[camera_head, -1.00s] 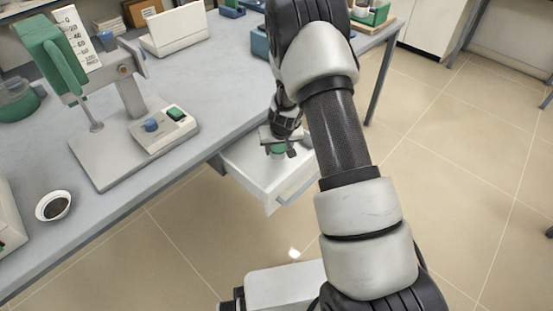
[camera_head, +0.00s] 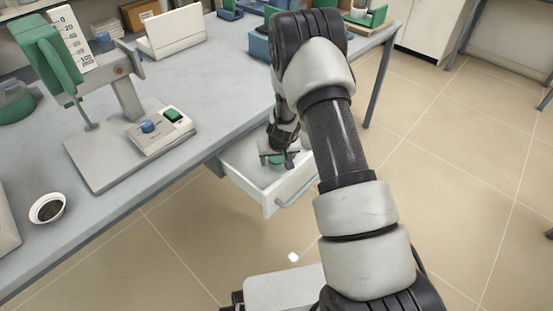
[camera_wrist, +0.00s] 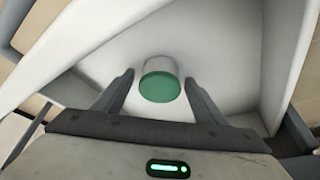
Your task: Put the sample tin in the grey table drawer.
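The sample tin (camera_wrist: 160,80), pale with a green lid, is inside the pulled-out drawer (camera_head: 280,198) under the grey table. In the wrist view it appears to stand on the white drawer floor, lid towards the camera. My gripper (camera_wrist: 159,78) is over the drawer with its fingers spread, one on each side of the tin. A gap shows between the tin and each finger. In the head view the green lid (camera_head: 277,160) shows between the fingers; my arm hides part of the drawer.
The grey tabletop (camera_head: 215,95) lies above and left of the drawer.

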